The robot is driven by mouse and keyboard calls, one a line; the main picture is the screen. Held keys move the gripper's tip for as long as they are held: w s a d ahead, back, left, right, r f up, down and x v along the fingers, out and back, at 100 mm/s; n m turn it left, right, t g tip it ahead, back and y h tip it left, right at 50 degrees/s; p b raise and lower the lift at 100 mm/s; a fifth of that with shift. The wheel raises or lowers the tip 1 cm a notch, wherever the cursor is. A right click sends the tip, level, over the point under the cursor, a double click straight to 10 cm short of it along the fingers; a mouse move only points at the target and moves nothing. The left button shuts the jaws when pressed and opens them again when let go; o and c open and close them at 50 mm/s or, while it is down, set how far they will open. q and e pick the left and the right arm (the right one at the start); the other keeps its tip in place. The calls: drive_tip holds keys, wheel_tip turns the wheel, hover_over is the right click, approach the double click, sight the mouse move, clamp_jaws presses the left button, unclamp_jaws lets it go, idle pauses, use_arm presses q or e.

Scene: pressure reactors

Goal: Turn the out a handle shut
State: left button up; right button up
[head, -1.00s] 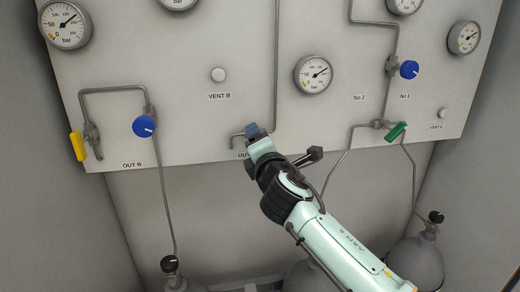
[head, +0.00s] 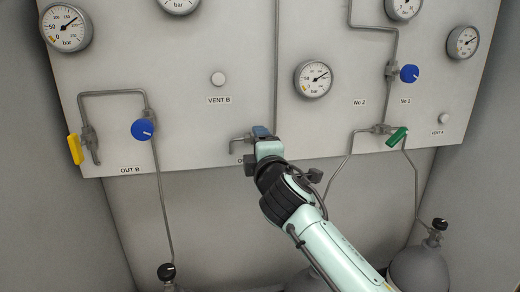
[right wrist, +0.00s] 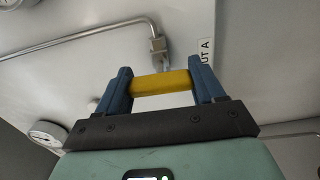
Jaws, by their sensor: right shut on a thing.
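In the right wrist view the yellow out A handle (right wrist: 161,83) lies crosswise between the two blue fingers of my right gripper (right wrist: 160,85), which is shut on it. The OUT A label (right wrist: 205,50), partly cut off, is just behind the right finger. A metal pipe fitting (right wrist: 158,47) sits just beyond the handle. In the head view my right gripper (head: 261,131) is at the lower edge of the panel, beside a short bent pipe (head: 238,141). There the gripper hides the handle and most of its label. My left gripper is not in view.
A yellow handle (head: 75,149) and blue knob (head: 144,130) are by OUT B at the left. A green handle (head: 397,137) and another blue knob (head: 409,74) are at the right. Gas cylinders (head: 418,268) stand below the panel (head: 200,125). Several gauges sit above.

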drive_tip(key=o, duration=1)
drive_tip(key=shift+o, duration=0.2)
drive_tip(key=s+d+b, duration=0.2)
drive_tip(key=s+b, duration=0.3)
drive_tip(key=s, duration=0.8)
drive_tip(key=shift+d+b, duration=0.3)
